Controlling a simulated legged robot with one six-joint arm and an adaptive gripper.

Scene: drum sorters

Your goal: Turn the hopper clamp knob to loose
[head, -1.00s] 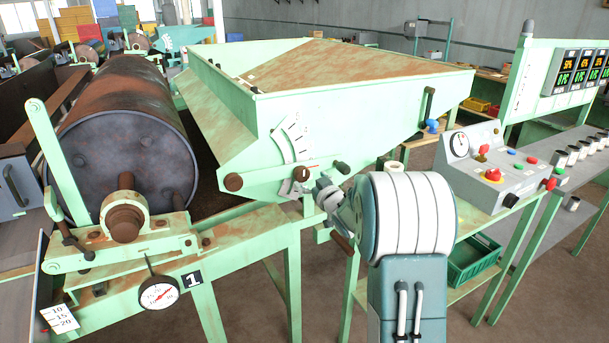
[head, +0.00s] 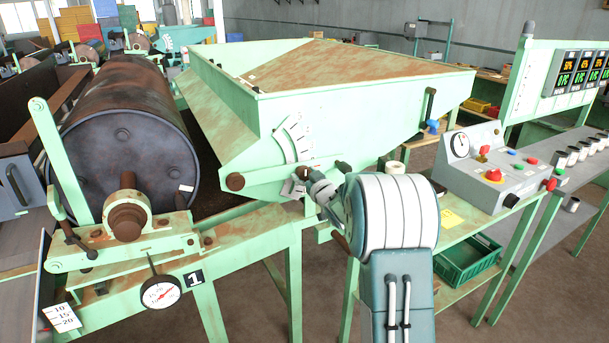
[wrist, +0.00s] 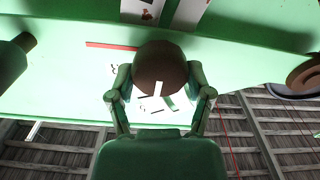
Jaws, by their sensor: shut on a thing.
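The clamp knob (wrist: 160,68) is a round brown knob with a white pointer line, on the light green hopper side in the wrist view. A red mark lies to its left and a green mark beside it. My gripper (wrist: 160,97) has a finger on each side of the knob and is shut on it. In the head view my gripper (head: 312,182) is at the lower front of the hopper (head: 350,130) and mostly covers the knob. The white pointer points toward my palm in the wrist view.
A brown round boss (head: 235,182) and a dark handle (head: 343,167) stick out on either side of the knob. A rusty drum (head: 130,150) is at left. A grey control box (head: 490,172) with buttons stands at right, above a green crate (head: 468,262).

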